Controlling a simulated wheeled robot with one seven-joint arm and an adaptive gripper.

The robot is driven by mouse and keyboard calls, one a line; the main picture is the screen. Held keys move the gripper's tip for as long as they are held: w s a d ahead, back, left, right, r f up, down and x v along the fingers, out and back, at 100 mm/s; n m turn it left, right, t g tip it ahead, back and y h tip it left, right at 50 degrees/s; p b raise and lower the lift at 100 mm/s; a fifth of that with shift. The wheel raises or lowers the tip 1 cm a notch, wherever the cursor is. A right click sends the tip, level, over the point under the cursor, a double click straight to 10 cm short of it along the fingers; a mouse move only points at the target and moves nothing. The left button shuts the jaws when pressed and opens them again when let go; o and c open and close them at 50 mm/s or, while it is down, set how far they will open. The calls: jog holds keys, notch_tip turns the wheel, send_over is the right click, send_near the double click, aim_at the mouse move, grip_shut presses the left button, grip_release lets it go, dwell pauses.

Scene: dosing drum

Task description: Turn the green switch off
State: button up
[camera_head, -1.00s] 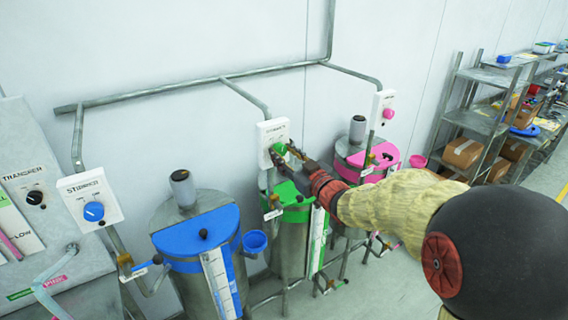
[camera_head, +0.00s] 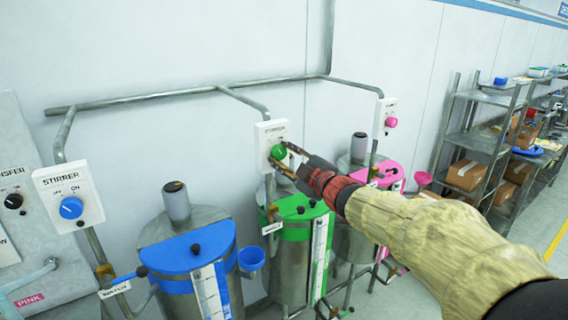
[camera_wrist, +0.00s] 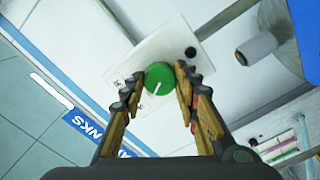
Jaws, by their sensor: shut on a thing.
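The green switch (camera_head: 279,151) is a round knob on a white wall-mounted panel (camera_head: 266,132) above the green-lidded drum (camera_head: 297,208). In the wrist view the green knob (camera_wrist: 159,77) has a white pointer line, tilted there from lower left to upper right. My gripper (camera_head: 285,158) reaches it from the right. In the wrist view, my gripper's (camera_wrist: 158,84) two fingers stand on either side of the knob and are shut on it. The panel's print is too small or partly hidden to read the knob's setting.
A blue stirrer knob (camera_head: 71,208) is on a panel at left, a pink knob (camera_head: 391,122) on one at right. Blue (camera_head: 190,250) and pink (camera_head: 385,176) lidded drums flank the green one. Pipes (camera_head: 180,95) run along the wall. Shelves (camera_head: 475,140) stand at right.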

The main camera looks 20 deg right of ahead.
jog(key=shift+n, duration=0.3)
jog(key=o, duration=1.1)
jog(key=shift+o, duration=0.3)
jog(key=v, duration=1.2)
